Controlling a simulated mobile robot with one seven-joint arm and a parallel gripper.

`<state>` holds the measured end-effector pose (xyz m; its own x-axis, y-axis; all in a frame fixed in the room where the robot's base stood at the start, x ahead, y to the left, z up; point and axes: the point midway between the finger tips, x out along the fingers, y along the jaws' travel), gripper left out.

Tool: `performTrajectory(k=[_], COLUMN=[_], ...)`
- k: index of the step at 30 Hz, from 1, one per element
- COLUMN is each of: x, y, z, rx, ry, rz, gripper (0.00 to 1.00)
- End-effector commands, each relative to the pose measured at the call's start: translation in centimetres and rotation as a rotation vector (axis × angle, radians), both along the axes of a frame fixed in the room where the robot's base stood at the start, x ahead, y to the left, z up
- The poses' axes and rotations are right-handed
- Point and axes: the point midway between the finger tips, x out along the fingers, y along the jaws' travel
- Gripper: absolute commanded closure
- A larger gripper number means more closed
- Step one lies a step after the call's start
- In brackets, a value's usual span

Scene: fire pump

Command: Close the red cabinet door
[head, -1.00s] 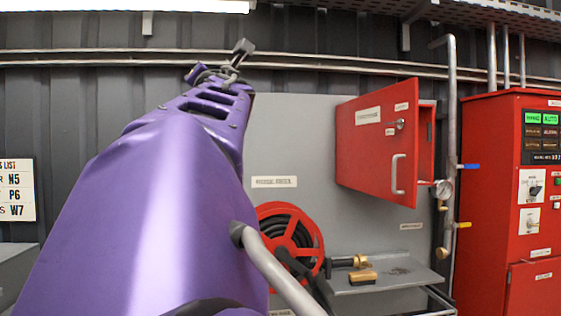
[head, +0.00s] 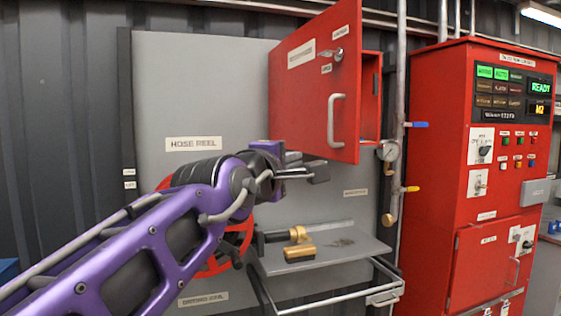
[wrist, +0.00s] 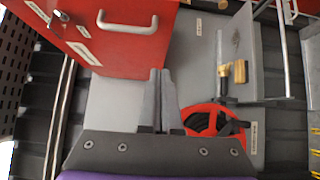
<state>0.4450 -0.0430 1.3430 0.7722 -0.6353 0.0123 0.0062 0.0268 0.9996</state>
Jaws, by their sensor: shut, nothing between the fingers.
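The red cabinet door (head: 314,75) hangs open in the head view, swung out from the small red cabinet (head: 370,98) on the grey panel. It has a silver handle (head: 337,120) and a key lock near its upper right. My gripper (head: 318,172) is just below the door's lower edge in the head view, shut and empty. In the wrist view my gripper (wrist: 159,75) has its fingers together, with the red door (wrist: 110,35) at the upper left and its handle (wrist: 128,26) beyond the fingertips. I cannot tell whether the fingers touch the door.
A grey shelf (head: 350,249) with a brass nozzle (head: 300,253) sits below the cabinet. The red hose reel (head: 228,260) is behind my arm.

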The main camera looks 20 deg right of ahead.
Motion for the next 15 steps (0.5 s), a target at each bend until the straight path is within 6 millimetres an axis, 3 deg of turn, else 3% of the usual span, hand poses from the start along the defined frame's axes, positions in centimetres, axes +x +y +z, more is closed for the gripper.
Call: performTrajectory(k=[3,7,15], x=[-0.5,0.4,4.5], y=[-0.5,-1.4,-4.9], z=[-0.7,-0.7,-0.7], rx=[0.027,0.032,0.033], ry=[-0.004,-0.006,-0.006], rz=[-0.010,-0.012,-0.013], gripper=[1.00,1.00,1.00])
